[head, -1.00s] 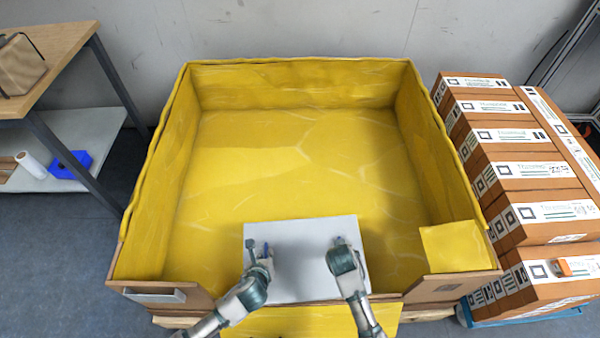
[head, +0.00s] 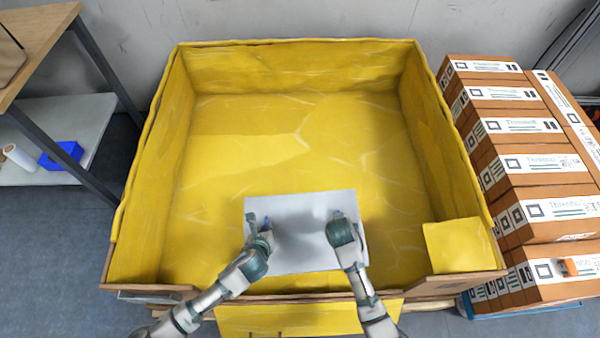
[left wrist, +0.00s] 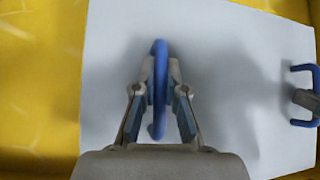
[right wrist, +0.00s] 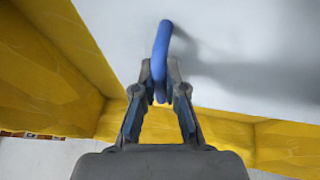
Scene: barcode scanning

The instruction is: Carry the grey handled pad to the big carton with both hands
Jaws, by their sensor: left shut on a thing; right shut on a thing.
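The grey pad (head: 300,258) is a flat light sheet with two blue handles. It is held over the front part of the big yellow-lined carton (head: 240,118). My left gripper (head: 264,226) is shut on the left blue handle, which shows between its fingers in the left wrist view (left wrist: 160,75). My right gripper (head: 338,220) is shut on the right blue handle, seen in the right wrist view (right wrist: 162,48). The pad looks roughly level. Its height above the carton floor is hard to tell.
Stacked brown boxes with white labels (head: 525,163) stand right of the carton. A wooden-topped table (head: 38,32) with a lower shelf holding a blue bin (head: 62,155) stands at the left. A yellow flap (head: 285,320) hangs at the carton's front. The carton floor beyond the pad is clear.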

